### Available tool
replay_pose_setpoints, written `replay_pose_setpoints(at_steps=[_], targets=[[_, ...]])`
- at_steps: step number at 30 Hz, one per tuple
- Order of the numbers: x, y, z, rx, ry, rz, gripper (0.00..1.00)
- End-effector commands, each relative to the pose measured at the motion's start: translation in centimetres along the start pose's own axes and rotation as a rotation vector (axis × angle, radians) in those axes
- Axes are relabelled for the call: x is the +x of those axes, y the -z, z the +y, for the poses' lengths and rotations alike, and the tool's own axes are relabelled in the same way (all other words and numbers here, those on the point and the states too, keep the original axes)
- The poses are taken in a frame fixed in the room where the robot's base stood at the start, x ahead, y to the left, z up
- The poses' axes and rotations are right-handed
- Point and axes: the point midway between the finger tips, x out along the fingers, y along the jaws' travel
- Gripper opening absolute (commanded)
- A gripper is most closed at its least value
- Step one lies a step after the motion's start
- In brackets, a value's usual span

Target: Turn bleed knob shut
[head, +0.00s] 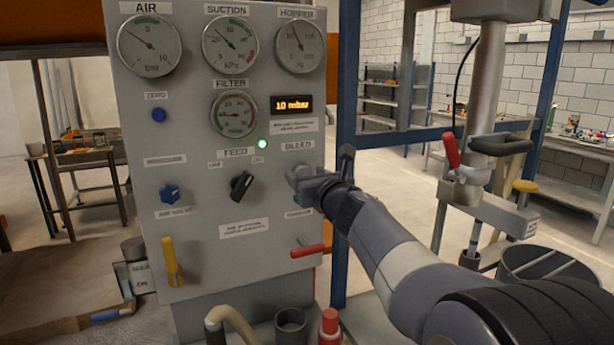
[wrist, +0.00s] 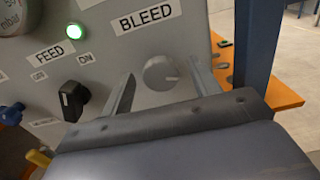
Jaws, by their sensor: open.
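The bleed knob (wrist: 160,72) is a round grey knob with a short white mark at its upper right. It sits on the grey panel just below the BLEED label (wrist: 146,17). My gripper (wrist: 163,76) is open, with one finger to the left of the knob and the other to its right. I cannot tell whether either finger touches it. In the head view my gripper (head: 305,180) is up against the panel under BLEED, and the knob is mostly or wholly hidden there.
A black FEED knob (head: 242,185) and a lit green lamp (head: 262,144) are to the left. A red-handled lever (head: 307,250) projects below my gripper. A display (head: 291,105) reads 10 mbar. A blue post (head: 347,80) stands just right of the panel.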

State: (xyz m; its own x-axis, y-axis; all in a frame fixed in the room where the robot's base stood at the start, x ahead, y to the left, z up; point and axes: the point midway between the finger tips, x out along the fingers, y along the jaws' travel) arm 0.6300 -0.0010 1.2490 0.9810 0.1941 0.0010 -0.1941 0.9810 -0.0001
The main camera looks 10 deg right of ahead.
Motion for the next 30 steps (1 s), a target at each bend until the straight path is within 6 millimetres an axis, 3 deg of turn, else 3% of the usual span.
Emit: replay_pose_setpoints(at_steps=[8, 24, 30], targets=[[0.16, 0.01, 0.0, 0.0, 0.0, 0.0, 0.59], [0.14, 0.02, -0.01, 0.0, 0.0, 0.0, 0.16], [0.14, 0.06, -0.01, -0.009, 0.0, 0.0, 0.15]])
